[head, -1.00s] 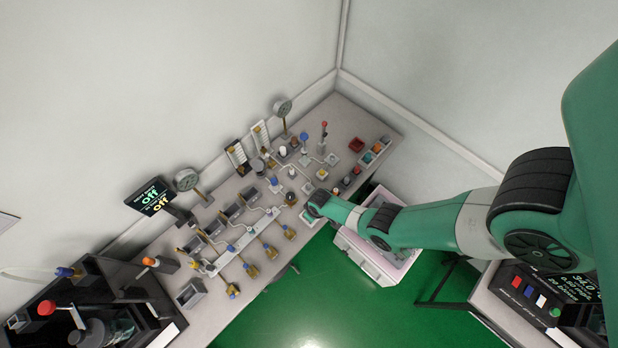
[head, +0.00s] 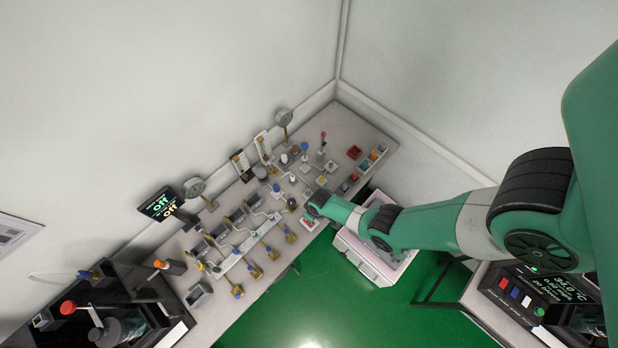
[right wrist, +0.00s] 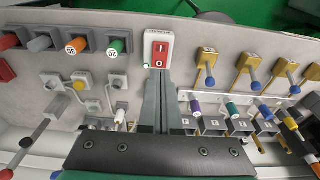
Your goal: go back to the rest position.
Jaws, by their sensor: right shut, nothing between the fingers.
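My right arm reaches in from the right of the head view, its end over the bench's front edge, where the wrist hides the fingers. In the right wrist view my right gripper (right wrist: 160,74) is shut and empty, its two fingers together. The fingertips are just below a white switch plate with a red rocker (right wrist: 160,50), overlapping its lower edge; I cannot tell whether they touch it. The plate also shows beside the wrist in the head view (head: 310,222). My left arm and gripper are not in view.
The bench (head: 345,118) holds gauges, a row of valves (head: 254,271) and coloured plugs. A white cart (head: 376,262) stands under my right arm. Another display unit (head: 535,290) is at the lower right. Green floor is open in front.

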